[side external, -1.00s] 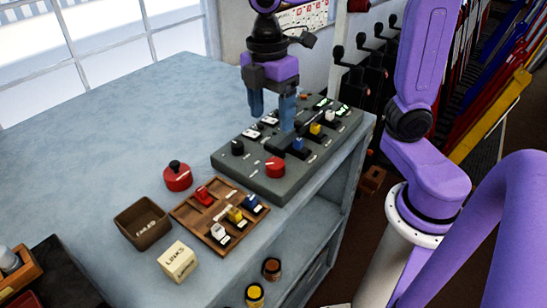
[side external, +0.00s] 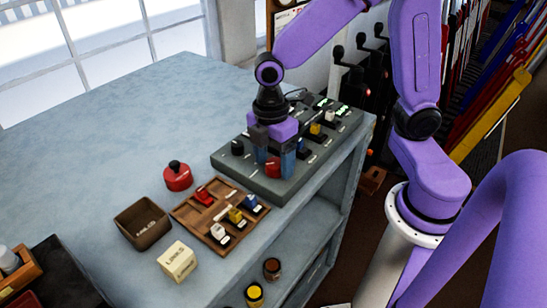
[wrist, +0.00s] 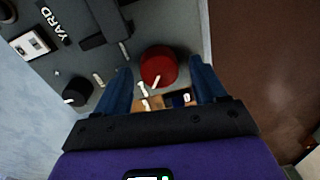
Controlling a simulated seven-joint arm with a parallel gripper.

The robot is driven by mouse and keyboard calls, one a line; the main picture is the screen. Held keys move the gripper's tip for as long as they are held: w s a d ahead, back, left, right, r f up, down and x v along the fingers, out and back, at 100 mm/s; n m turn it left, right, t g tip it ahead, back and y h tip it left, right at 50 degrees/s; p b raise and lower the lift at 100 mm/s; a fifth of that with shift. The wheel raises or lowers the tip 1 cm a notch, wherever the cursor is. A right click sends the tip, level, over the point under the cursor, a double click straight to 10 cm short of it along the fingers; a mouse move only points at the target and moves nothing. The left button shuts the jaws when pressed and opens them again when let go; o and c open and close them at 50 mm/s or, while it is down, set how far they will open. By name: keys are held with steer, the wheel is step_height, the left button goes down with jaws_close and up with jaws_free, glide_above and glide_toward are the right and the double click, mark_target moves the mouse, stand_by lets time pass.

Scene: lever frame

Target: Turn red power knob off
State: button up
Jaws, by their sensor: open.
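The red power knob (side external: 273,167) sits on the grey control panel (side external: 228,167) near its front edge. In the wrist view the red knob (wrist: 158,66) shows as a round cap with a pale line on its side, between the fingers and just beyond their tips. My gripper (side external: 274,166) is open and points down over the knob, with one blue finger on each side. It also shows in the wrist view (wrist: 160,76). I cannot tell whether the fingers touch the knob. The fingers partly hide the knob in the side view.
A black knob (side external: 237,147) is on the panel to the left. A wooden tray (side external: 190,213) with coloured pieces, a red round object (side external: 178,176), an open box (side external: 142,224) and a cream block (side external: 177,261) are nearby.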

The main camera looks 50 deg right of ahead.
steer(key=c, duration=1.1)
steer(key=shift+o, duration=0.3)
steer(key=shift+m, duration=0.4)
steer(key=m, duration=0.4)
steer(key=shift+w, duration=0.1)
steer(key=shift+d+m, duration=0.1)
steer(key=shift+m, duration=2.4)
steer(key=shift+y, duration=0.3)
steer(key=o, duration=1)
